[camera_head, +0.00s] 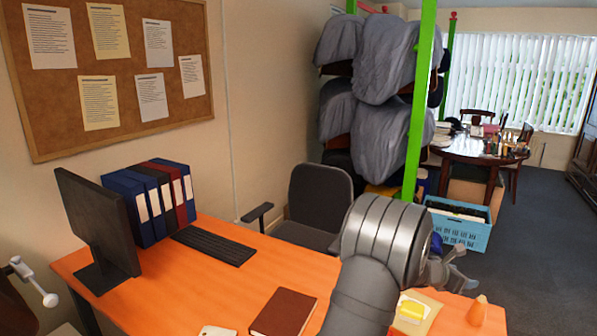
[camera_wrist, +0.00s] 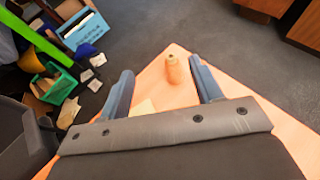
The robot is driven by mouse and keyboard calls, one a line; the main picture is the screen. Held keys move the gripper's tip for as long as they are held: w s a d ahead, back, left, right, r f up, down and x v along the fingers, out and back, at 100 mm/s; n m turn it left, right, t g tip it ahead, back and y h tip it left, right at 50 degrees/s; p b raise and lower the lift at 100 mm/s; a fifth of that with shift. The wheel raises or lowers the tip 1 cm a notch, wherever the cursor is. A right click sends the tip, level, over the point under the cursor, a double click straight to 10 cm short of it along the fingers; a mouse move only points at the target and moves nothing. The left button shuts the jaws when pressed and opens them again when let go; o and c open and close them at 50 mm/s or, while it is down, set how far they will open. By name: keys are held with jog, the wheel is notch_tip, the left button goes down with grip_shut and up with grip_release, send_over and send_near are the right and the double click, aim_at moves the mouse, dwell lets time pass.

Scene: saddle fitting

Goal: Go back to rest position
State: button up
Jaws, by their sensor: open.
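My gripper (camera_wrist: 160,90) shows in the wrist view with its two fingers wide apart and nothing between them that it holds. Beyond the fingers, a small orange bottle-like object (camera_wrist: 173,69) stands on the orange desk (camera_wrist: 150,80). The small orange cone-shaped object (camera_head: 477,311) stands at the desk's right end, beside a yellow item (camera_head: 412,309) on a pale sheet.
A monitor (camera_head: 95,230), binders (camera_head: 150,200), a keyboard (camera_head: 213,245) and a brown book (camera_head: 284,312) are on the desk. A dark chair (camera_head: 318,200) stands behind it. A green post (camera_head: 420,100) and blue crate (camera_head: 458,225) stand beyond. Carpet is clear at right.

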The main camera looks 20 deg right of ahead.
jog(key=w+a+n+t, duration=0.1)
jog(key=w+a, duration=0.2)
jog(key=a, duration=0.5)
jog(key=w+a+t, duration=0.1)
jog(key=w+a, duration=0.2)
jog(key=a, duration=0.4)
jog(key=shift+a+n, duration=0.4)
jog(key=s+d+m+g, duration=0.1)
jog(key=s+d, duration=0.3)
jog(key=d, duration=0.5)
jog(key=s+d+m+g, duration=0.1)
jog(key=s+d, duration=0.3)
jog(key=d, duration=0.6)
jog(key=shift+d, duration=0.2)
